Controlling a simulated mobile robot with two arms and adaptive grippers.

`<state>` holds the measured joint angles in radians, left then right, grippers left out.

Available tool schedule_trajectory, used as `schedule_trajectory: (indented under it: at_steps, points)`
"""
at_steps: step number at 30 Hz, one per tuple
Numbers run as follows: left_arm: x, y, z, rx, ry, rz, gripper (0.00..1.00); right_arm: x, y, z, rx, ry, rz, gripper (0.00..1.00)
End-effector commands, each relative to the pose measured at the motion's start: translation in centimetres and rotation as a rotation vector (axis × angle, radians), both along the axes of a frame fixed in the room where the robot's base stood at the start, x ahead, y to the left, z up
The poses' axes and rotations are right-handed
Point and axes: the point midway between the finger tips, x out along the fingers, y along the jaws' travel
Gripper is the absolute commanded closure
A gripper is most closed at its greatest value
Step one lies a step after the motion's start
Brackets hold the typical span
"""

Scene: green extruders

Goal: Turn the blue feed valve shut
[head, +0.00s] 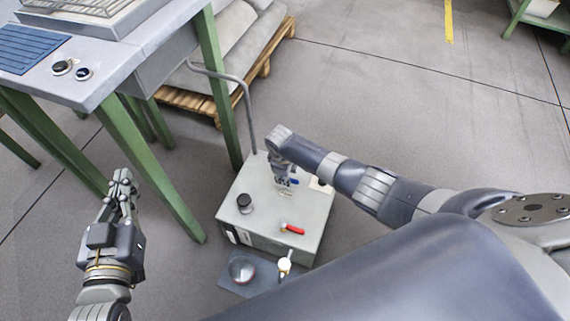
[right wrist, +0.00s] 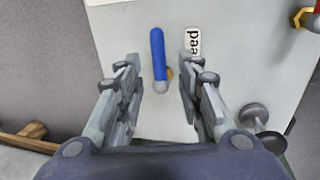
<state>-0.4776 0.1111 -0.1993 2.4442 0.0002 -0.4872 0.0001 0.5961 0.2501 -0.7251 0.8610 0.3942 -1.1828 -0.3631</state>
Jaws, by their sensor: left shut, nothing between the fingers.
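The blue feed valve handle (right wrist: 158,55) is in the middle of the right wrist view, on the top of a pale grey box, beside a label (right wrist: 192,42) ending in "eed". My right gripper (right wrist: 156,75) is open, with one finger on each side of the handle and a gap to both. In the head view the right gripper (head: 285,186) points down at the box top (head: 258,180), and a bit of blue (head: 295,182) shows beside it. My left gripper (head: 122,180) is shut and empty, left of the box, below the workbench.
A red-handled valve (head: 292,228) and a black knob (head: 244,202) are also on the box. A bent grey pipe (head: 247,110) rises behind it. A green-legged workbench (head: 130,55) stands at left, a wooden pallet (head: 262,70) behind. Floor at right is clear.

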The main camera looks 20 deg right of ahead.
Motion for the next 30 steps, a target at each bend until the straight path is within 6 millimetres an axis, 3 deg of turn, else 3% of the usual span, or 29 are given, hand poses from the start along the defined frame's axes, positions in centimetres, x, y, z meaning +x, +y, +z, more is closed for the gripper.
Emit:
schedule_trajectory:
  at_steps: [18,30]
  points:
    - [0.0,0.0,0.0,0.000,0.000,0.000,1.00,-1.2,1.1,8.4,-0.002,0.001,0.000,0.66]
    - [0.0,0.0,0.0,0.000,0.000,0.000,1.00,-1.4,1.3,9.4,-0.001,0.003,-0.002,0.66]
